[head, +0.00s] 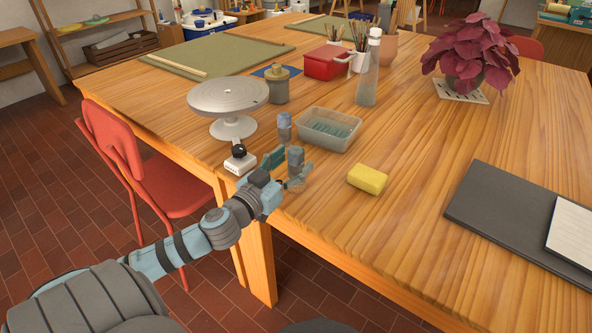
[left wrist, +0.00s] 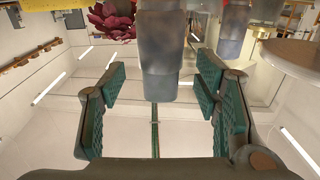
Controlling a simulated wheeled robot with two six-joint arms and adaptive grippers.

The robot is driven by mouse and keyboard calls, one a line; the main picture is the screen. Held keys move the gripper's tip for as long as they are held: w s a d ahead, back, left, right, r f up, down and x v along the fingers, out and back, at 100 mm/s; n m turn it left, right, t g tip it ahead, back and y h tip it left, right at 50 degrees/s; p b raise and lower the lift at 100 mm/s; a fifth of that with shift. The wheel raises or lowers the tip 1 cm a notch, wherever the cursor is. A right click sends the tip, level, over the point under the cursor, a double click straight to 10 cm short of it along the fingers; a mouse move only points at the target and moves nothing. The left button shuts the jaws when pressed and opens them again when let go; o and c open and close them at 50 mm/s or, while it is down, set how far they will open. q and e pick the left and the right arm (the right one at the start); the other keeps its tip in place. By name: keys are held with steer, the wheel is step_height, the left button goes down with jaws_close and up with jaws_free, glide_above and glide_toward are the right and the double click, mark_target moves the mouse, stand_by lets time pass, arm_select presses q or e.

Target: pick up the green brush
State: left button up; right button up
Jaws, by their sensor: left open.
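I cannot pick out a clearly green brush. Several thin brushes stand in a pot (head: 356,62) at the back of the table; their colours are too small to tell. My left gripper (head: 284,172) is open at the table's near left edge, its green-padded fingers apart. A stubby blue-grey upright thing (head: 296,158) stands at its fingers. In the left wrist view, which is upside down, this blue-grey thing (left wrist: 160,55) shows between the open fingers (left wrist: 160,105), with gaps on both sides. A similar blue-grey thing (head: 285,127) stands just behind. My right gripper is not in view.
A clear tub (head: 328,142) stands behind the gripper, a yellow sponge (head: 367,179) to its right. A grey turntable (head: 230,98) and a small white box with a black knob (head: 239,160) are left. A dark board (head: 520,215) lies right. The table's front middle is clear.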

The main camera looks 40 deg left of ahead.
arm_select(q)
steer(key=shift+w+f, duration=0.1)
steer(key=shift+w, duration=1.1)
steer(key=c, duration=1.3)
steer(key=shift+o, duration=0.2)
